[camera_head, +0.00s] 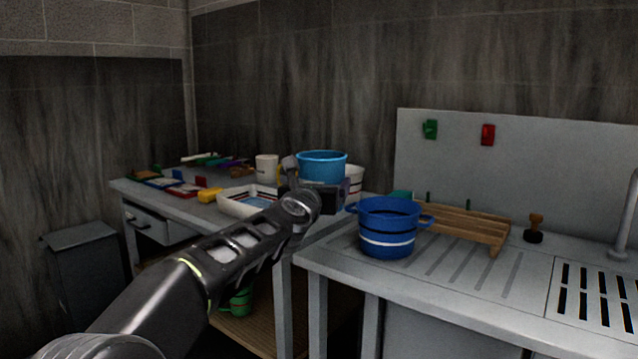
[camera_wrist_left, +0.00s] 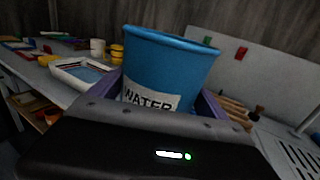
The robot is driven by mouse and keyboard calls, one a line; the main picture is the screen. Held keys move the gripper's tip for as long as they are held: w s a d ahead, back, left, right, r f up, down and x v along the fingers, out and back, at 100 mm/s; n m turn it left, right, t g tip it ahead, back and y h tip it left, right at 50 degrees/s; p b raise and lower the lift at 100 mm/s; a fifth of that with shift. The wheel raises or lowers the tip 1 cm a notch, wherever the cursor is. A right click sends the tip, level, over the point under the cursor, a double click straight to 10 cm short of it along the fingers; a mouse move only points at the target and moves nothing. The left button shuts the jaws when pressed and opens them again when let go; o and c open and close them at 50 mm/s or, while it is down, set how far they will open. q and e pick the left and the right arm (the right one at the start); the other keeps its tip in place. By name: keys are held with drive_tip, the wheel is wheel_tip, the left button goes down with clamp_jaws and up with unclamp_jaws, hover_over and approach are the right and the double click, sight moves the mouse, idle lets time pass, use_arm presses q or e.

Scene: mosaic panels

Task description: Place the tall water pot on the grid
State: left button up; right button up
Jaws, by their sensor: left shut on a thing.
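The tall water pot is a light blue tub (camera_head: 322,165); in the left wrist view the pot (camera_wrist_left: 165,65) carries a white label reading "WATER". My left gripper (camera_head: 325,192) is shut on it, with a purple finger on each side in the left wrist view (camera_wrist_left: 160,98). The pot is upright or only slightly tilted, in front of the rear table; its base is hidden by the gripper. The grid (camera_head: 597,296) is a slotted area at the right of the grey counter and looks bare. My right gripper is not in view.
A dark blue two-handled pot (camera_head: 387,240) with white bands stands at the counter's left end. Behind it are a wooden rack (camera_head: 465,226) and a stamp (camera_head: 535,230). A tap (camera_head: 622,235) rises behind the grid. A white tray (camera_head: 240,206) sits on the left table.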

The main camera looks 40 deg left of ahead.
use_arm(q)
drive_tip(key=shift+w+d+f, duration=0.15)
drive_tip(key=shift+w+f, duration=0.25)
drive_tip(key=shift+f, duration=0.2)
drive_tip(key=shift+d+f, duration=0.15)
drive_tip(key=shift+d, duration=0.05)
drive_tip(key=shift+s+d, duration=0.15)
drive_tip(key=shift+d, duration=0.2)
drive_tip(key=s+d+f+m+h, duration=0.1)
drive_tip(key=d+f+h, duration=0.3)
drive_tip(key=d+f, duration=0.5)
drive_tip(key=s+d+f+m+h, duration=0.1)
drive_tip(key=d+f+m+h, duration=0.3)
drive_tip(key=d+f, duration=0.6)
drive_tip(key=s+d+f+m+h, duration=0.1)
drive_tip(key=d+f+m+h, duration=0.2)
drive_tip(key=d+f, duration=0.6)
drive_tip(key=d+h, duration=0.1)
drive_tip(key=d, duration=1.4)
drive_tip(key=shift+s+f+t+h, duration=0.15)
drive_tip(key=shift+f+t+h, duration=0.15)
drive_tip(key=shift+t+h, duration=0.1)
drive_tip(key=shift+d+m, duration=0.15)
drive_tip(key=shift+m, duration=0.15)
